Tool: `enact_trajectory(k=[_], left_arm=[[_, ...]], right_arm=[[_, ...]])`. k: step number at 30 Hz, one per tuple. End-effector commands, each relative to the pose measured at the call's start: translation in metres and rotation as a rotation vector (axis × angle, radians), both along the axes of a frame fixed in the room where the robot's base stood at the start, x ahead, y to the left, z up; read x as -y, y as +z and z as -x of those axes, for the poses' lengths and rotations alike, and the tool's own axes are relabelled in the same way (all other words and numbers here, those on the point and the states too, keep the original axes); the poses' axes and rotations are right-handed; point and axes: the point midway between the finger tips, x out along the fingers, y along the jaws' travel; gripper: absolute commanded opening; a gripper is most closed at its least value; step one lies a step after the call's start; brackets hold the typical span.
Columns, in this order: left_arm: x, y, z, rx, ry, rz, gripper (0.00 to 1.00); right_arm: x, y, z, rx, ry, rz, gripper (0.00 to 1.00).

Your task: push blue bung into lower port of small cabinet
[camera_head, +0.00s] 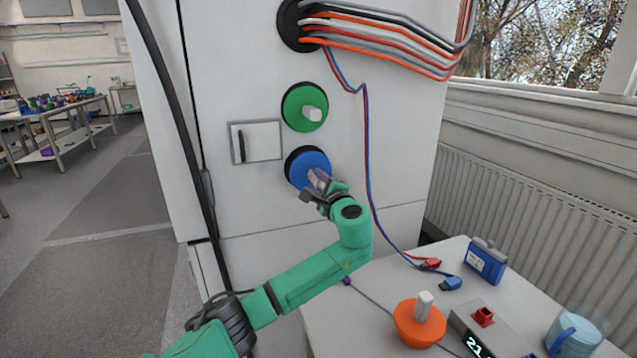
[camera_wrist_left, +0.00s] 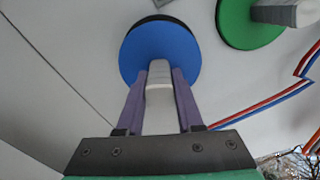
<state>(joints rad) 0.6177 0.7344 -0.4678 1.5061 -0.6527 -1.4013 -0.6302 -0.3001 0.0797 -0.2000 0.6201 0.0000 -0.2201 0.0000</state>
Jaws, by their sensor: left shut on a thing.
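The blue bung (camera_head: 303,164) is at the lower port (camera_head: 290,160) in the white cabinet's face (camera_head: 405,130). A dark crescent of the port shows along its upper left edge. My left gripper (camera_head: 318,182) is shut on the bung's pale handle. In the left wrist view the purple fingers (camera_wrist_left: 158,100) lie on both sides of the handle, and the blue disc (camera_wrist_left: 150,50) faces me with a black crescent (camera_wrist_left: 163,22) above it. I cannot tell how deep the bung sits. My right gripper is not in view.
A green bung (camera_head: 298,108) fills the port above. A red and blue cable pair (camera_head: 366,150) hangs just right of the gripper. A small panel with a handle (camera_head: 262,141) is at left.

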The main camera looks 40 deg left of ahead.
Motion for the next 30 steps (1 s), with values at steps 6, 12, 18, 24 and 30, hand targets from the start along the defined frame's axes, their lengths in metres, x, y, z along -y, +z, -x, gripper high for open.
enact_trajectory(k=[6,12,18,24,30], left_arm=[[-0.004,0.002,-0.002,0.003,0.001,-0.001,0.00],[-0.004,0.002,-0.002,0.003,0.001,-0.001,0.00],[-0.005,0.002,-0.002,0.003,0.001,-0.001,0.00],[-0.008,0.002,-0.004,0.004,0.001,-0.002,0.00],[-0.011,0.002,-0.006,0.003,0.001,-0.002,0.00]], right_arm=[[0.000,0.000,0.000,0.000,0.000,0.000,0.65],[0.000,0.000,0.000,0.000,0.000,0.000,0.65],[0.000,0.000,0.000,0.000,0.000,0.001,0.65],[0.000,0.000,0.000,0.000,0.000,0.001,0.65],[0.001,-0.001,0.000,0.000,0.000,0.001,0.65]])
